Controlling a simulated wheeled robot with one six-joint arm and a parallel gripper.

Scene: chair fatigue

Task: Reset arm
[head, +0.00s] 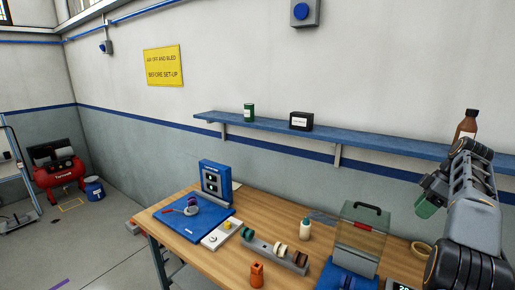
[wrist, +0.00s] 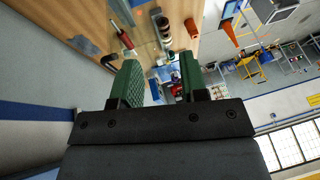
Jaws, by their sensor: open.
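My gripper (head: 432,200) is raised at the right of the head view, above the right end of the workbench and in front of the wall shelf. Its green finger pads show there, partly hidden by my own arm. In the wrist view my gripper (wrist: 160,78) has its two green fingers apart, with nothing held between them. Bench items and floor show beyond the gap, apart from the fingers.
The blue shelf (head: 370,152) holds a brown bottle (head: 466,126) close to my arm.

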